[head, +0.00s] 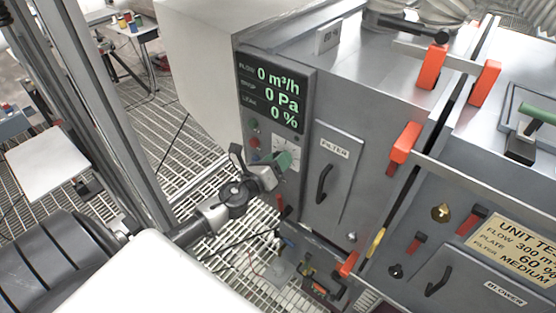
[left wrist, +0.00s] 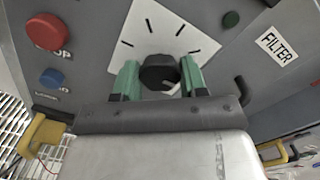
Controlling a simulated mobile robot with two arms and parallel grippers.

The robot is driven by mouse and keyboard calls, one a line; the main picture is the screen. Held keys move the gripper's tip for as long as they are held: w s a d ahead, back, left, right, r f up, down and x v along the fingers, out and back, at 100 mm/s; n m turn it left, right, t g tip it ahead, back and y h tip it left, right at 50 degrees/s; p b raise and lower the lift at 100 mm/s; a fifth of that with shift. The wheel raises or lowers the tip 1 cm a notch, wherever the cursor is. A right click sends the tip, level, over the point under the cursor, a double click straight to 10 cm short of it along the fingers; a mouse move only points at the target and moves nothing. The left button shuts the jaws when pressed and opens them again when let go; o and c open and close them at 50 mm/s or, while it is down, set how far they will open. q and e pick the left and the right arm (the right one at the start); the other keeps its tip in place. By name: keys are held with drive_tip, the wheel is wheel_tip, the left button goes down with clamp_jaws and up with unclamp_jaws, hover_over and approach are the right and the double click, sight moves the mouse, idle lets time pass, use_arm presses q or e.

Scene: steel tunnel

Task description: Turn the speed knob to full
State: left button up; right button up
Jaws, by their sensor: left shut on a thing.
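The speed knob (left wrist: 158,72) is a black round knob on a white dial plate with black tick marks (left wrist: 190,38). In the left wrist view it sits between the green-tipped fingers of my left gripper (left wrist: 158,80), which is shut on it. In the head view my left gripper (head: 282,163) reaches the dial plate (head: 290,146) below the display, and its fingers hide the knob. The display (head: 277,92) reads 0 m³/h, 0 Pa and 0 %. The knob's pointer cannot be made out clearly. My right gripper does not show.
The filter door (head: 333,180) has a black handle. Orange latches (head: 404,143) stick out along the unit. Grating floor lies left.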

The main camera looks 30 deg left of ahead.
use_arm(q)
drive_tip(key=shift+s+f, duration=0.1)
drive_tip(key=shift+f, duration=0.15)
drive_tip(key=o, duration=0.9)
drive_tip(key=shift+r, duration=0.15)
drive_tip(key=s+b, duration=0.1)
drive_tip(key=s, duration=0.2)
drive_tip(key=s+b, duration=0.1)
drive_tip(key=s, duration=0.3)
drive_tip(key=s+b, duration=0.1)
drive_tip(key=s, duration=0.2)
drive_tip(key=shift+s+a+b, duration=0.35)
drive_tip(key=shift+a, duration=0.05)
